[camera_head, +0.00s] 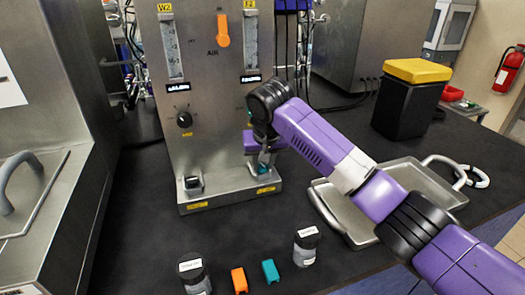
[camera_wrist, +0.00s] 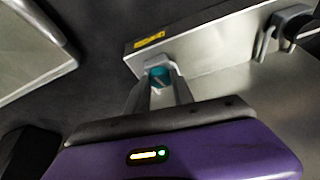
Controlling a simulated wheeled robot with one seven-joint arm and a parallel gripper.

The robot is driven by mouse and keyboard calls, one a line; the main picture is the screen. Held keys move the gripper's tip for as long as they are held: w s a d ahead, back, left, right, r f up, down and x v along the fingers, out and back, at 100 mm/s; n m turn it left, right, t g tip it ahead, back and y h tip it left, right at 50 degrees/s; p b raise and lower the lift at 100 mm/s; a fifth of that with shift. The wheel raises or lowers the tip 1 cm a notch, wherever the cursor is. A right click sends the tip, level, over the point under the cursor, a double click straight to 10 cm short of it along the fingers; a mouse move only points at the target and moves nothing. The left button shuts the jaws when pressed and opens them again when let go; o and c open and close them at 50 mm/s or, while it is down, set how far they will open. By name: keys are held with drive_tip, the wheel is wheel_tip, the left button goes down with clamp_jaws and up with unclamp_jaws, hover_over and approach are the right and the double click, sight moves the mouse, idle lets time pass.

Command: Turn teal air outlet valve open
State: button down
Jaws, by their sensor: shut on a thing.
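The teal air outlet valve (camera_head: 263,169) is low on the right of the metal panel's base, partly hidden by my gripper (camera_head: 265,158). In the wrist view the teal valve (camera_wrist: 159,74) shows between the two fingertips of my gripper (camera_wrist: 160,88). The fingers are shut on it, one on each side. The valve's exact turn angle is hard to make out.
A metal tray (camera_head: 405,175) lies right. Two jars (camera_head: 307,248) and orange and teal pieces (camera_head: 270,271) stand in front.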

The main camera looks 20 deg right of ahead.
drive_tip(key=n+y+p, duration=0.1)
drive_tip(key=n+p, duration=0.2)
drive_tip(key=shift+d+r, duration=0.15)
drive_tip(key=n+y+p, duration=0.1)
drive_tip(key=n, duration=0.1)
drive_tip(key=n+y+p, duration=0.1)
drive_tip(key=n, duration=0.2)
drive_tip(key=shift+d+g, duration=0.2)
drive_tip(key=shift+g, duration=0.1)
drive_tip(key=n, duration=0.2)
drive_tip(key=n+g+y, duration=0.1)
drive_tip(key=n, duration=0.1)
drive_tip(key=shift+w+d+f, duration=0.1)
drive_tip(key=shift+w+f, duration=0.1)
drive_tip(key=shift+w+n+g+y+b, duration=0.1)
drive_tip(key=shift+n+g+y+b, duration=0.4)
drive_tip(key=shift+n+b, duration=0.95)
drive_tip(key=shift+d+r+n, duration=0.1)
drive_tip(key=shift+n, duration=0.35)
drive_tip(key=c, duration=1.1)
unclamp_jaws()
